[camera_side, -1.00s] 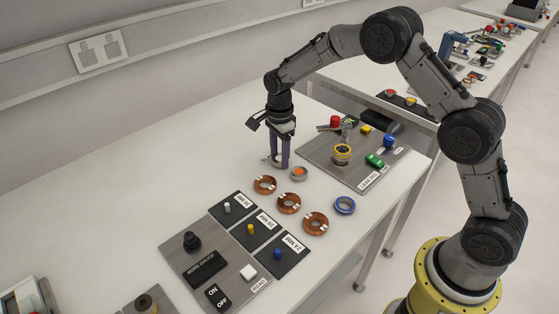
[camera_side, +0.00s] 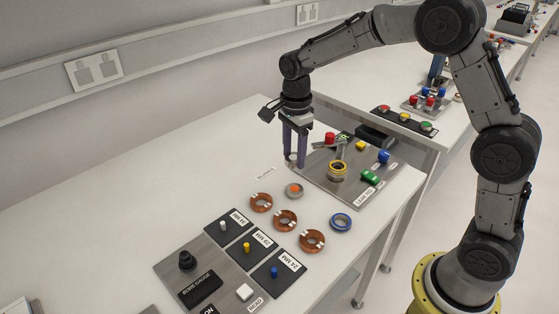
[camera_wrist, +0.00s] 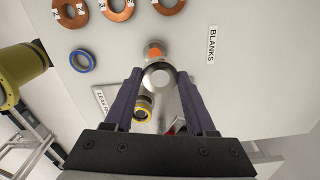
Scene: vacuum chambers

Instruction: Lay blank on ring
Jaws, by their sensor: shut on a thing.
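My gripper (camera_side: 295,163) is shut on a silver round blank (camera_wrist: 159,76), held between the purple fingertips. In the side view the blank (camera_side: 292,158) shows partly between the fingers, above the table near the leak test plate's left edge. A port with a yellow ring (camera_side: 337,170) stands on that plate, right of my gripper; the yellow ring also shows in the wrist view (camera_wrist: 142,114), partly behind the left finger. A grey disc with an orange centre (camera_side: 294,189) lies on the table below my gripper. A blue ring (camera_side: 341,222) lies further right.
The leak test plate (camera_side: 352,195) carries a green block (camera_side: 370,177), blue, yellow and red knobs and a metal clamp. Three copper rings (camera_side: 285,220) lie in front, near dark gauge pads. The BLANKS label (camera_wrist: 212,44) marks bare table. The table's left side is clear.

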